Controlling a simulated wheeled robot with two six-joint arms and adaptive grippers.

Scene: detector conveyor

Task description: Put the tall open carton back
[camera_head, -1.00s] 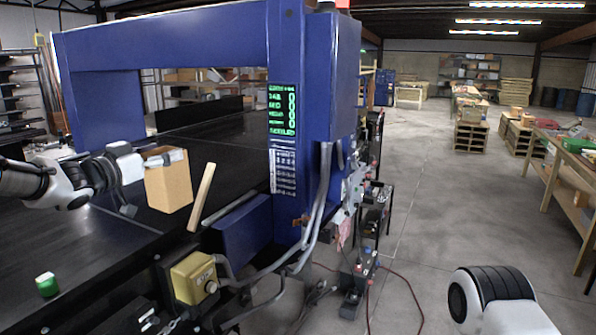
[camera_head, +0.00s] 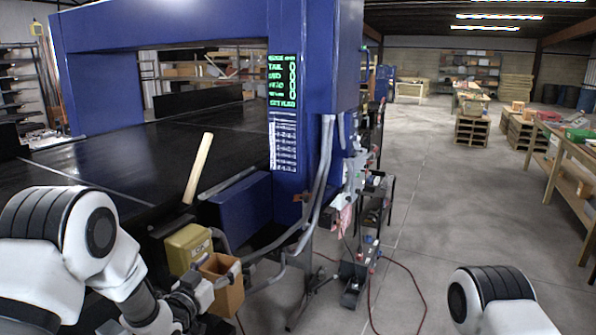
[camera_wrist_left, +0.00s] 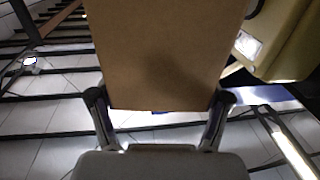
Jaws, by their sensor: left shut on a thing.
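The tall open carton (camera_head: 222,286) is brown cardboard. In the left wrist view the carton's plain side (camera_wrist_left: 160,45) fills the upper middle, between the two fingers of my left gripper (camera_wrist_left: 160,103). The carton's lower part is partly cut off in that view. My right arm shows at the lower right of the head view, but its gripper is out of frame.
The black conveyor (camera_head: 60,170) runs under the blue detector arch (camera_head: 282,110). Open concrete floor lies to the right.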

